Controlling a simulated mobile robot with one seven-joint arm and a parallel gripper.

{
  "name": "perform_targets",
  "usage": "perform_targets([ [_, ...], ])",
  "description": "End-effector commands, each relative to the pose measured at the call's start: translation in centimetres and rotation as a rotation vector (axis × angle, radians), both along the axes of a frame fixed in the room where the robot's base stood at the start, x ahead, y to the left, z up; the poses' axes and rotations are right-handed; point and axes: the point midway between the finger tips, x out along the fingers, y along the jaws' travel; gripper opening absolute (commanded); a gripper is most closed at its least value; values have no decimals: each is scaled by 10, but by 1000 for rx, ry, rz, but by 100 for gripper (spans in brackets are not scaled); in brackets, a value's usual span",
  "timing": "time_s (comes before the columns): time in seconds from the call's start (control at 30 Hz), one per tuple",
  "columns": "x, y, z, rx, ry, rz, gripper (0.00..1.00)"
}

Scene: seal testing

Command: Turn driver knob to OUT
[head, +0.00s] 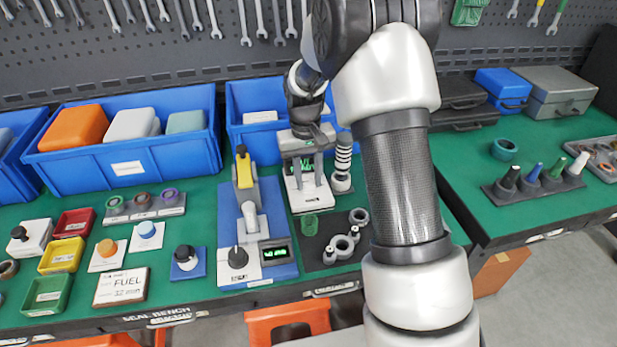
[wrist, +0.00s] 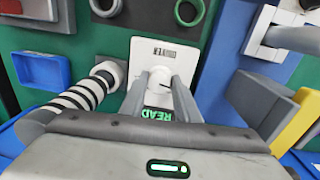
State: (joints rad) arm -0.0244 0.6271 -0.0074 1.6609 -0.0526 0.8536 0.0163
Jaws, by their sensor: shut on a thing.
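A white device (head: 312,198) with a small dark label and a green-lit display stands at the back middle of the green bench. It also shows in the wrist view (wrist: 148,52), where its display reads "READ". My gripper (head: 306,168) reaches down over this device. In the wrist view my gripper (wrist: 166,80) has both fingers on a pale round knob (wrist: 168,85) on the white face and is shut on it. The fingers cover much of the knob, so I cannot tell its setting or read an IN or OUT mark.
A striped black-and-white cylinder (head: 342,164) stands close to the right of the device. A blue-based unit (head: 270,230) with a yellow-topped lever stands to the left. A green ring (head: 309,225) and a dark tray (head: 322,258) lie in front. Blue bins (head: 125,165) line the back.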

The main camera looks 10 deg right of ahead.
Motion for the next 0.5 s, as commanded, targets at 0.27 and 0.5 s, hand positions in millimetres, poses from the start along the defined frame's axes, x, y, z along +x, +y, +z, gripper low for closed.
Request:
perform_targets([
  [0.27,0,0,0,-1,0,1,44],
  [0.5,0,0,0,-1,0,0,48],
])
